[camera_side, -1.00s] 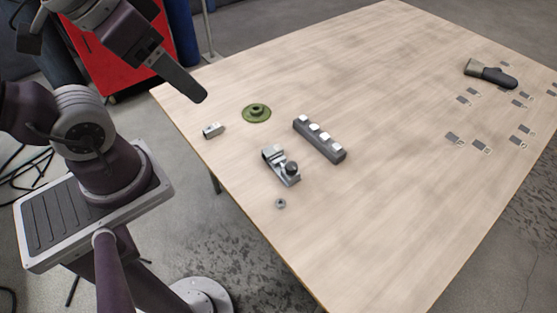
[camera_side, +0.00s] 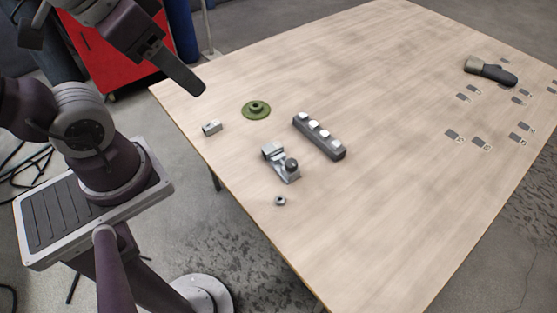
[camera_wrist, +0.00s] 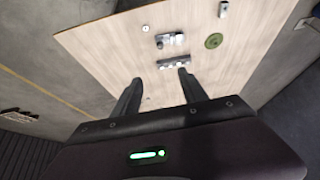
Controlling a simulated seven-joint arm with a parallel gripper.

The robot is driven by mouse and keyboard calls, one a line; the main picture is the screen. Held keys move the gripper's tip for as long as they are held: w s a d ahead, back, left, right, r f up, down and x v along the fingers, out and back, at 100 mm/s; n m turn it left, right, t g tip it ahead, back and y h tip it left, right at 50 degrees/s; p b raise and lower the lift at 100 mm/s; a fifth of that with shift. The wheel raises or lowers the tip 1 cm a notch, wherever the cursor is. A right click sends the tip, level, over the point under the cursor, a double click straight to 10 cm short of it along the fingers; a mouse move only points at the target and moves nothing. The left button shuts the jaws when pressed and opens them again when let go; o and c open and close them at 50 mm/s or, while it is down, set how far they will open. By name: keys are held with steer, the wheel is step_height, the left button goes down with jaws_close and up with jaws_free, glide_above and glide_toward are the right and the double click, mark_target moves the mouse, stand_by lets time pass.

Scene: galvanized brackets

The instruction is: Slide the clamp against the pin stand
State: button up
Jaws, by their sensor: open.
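The clamp (camera_side: 280,163), a silver metal piece with a dark round knob, lies on the wooden table. It also shows in the wrist view (camera_wrist: 170,40). The pin stand, which I take to be the dark bar with several white-topped pins (camera_side: 318,138), lies just right of the clamp, with a narrow strip of bare table between them. In the wrist view the bar (camera_wrist: 174,63) lies between the clamp and my fingers. My gripper (camera_wrist: 159,76) has its two fingers apart with nothing between them. In the side view it (camera_side: 198,90) hangs above the table's left corner, away from both.
A green disc with a raised hub (camera_side: 256,110) lies behind the clamp. A small metal block (camera_side: 211,128) is near the left edge, and a nut (camera_side: 280,201) lies in front of the clamp. A glove (camera_side: 490,71) and several flat plates (camera_side: 482,143) lie far right. The table's middle is clear.

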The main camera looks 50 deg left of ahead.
steer(key=w+a+f, duration=0.1)
steer(key=w+f, duration=0.1)
steer(key=w, duration=0.1)
steer(key=w+a+f+g+y, duration=0.1)
steer(key=w+a+f, duration=0.1)
steer(key=w, duration=0.1)
steer(key=w+a+f+g, duration=0.1)
steer(key=w+f, duration=0.1)
steer(key=w, duration=0.1)
steer(key=shift+w+a+n+y, duration=0.3)
steer(key=shift+w+y, duration=0.1)
jaws_close()
steer(key=w+a+f+g, duration=0.2)
steer(key=w+f, duration=0.3)
steer(key=f, duration=0.4)
steer(key=shift+g+h, duration=0.8)
steer(key=shift+h, duration=0.1)
steer(key=f, duration=2.6)
steer(key=shift+w+d+f, duration=0.3)
steer(key=shift+w+d, duration=0.05)
steer(key=w, duration=0.2)
steer(key=shift+w+f, duration=0.1)
steer(key=shift+w, duration=0.95)
steer(key=w, duration=1.1)
steer(key=shift+w, duration=0.2)
